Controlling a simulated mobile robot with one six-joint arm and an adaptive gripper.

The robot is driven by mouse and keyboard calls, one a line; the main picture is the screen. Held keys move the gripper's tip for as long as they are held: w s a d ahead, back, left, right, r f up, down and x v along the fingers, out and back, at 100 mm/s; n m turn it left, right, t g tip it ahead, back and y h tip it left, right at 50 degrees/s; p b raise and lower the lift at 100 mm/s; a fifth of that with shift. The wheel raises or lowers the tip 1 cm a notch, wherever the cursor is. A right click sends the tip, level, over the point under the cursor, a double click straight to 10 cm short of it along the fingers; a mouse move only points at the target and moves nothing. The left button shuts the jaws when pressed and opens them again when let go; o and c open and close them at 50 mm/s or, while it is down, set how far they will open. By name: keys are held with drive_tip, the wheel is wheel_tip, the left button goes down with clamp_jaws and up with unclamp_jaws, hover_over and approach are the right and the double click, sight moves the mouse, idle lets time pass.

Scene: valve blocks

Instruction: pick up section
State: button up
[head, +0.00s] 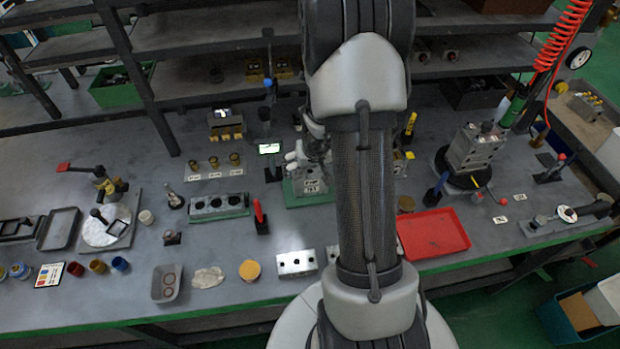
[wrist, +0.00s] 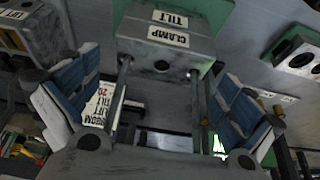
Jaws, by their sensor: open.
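A grey metal block (wrist: 165,60) with labels reading "TILT" and "CLAMP" is at the top centre of the wrist view. Two parallel rods run from it toward the camera. My gripper (wrist: 152,90) is open, with a blue-padded finger on each side of the rods. The block's labelled face lies beyond the fingers, and I cannot tell whether they touch anything. In the head view my gripper (head: 312,145) is partly hidden behind my arm, above a green-based fixture (head: 312,198) with a labelled front. Which piece is the section is not clear.
Another labelled block (wrist: 28,25) is at the wrist view's upper left, and a block with round holes (wrist: 297,60) is at its right. In the head view, a red tray (head: 433,234), a holed block (head: 218,205) and a silver block (head: 297,262) surround the fixture.

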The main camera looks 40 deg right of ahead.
sight(310, 170)
drive_tip(key=b+x, duration=0.1)
drive_tip(key=x, duration=0.2)
drive_tip(key=shift+f+b, duration=0.3)
drive_tip(key=shift+f, duration=0.1)
drive_tip(key=shift+r, duration=0.1)
drive_tip(key=shift+a, duration=0.1)
drive_tip(key=shift+c, duration=0.5)
drive_tip(key=c, duration=1.1)
drive_tip(key=shift+r, duration=0.1)
wheel_tip(310, 170, up, 20)
drive_tip(key=p, duration=1.9)
drive_tip(key=shift+p, duration=0.4)
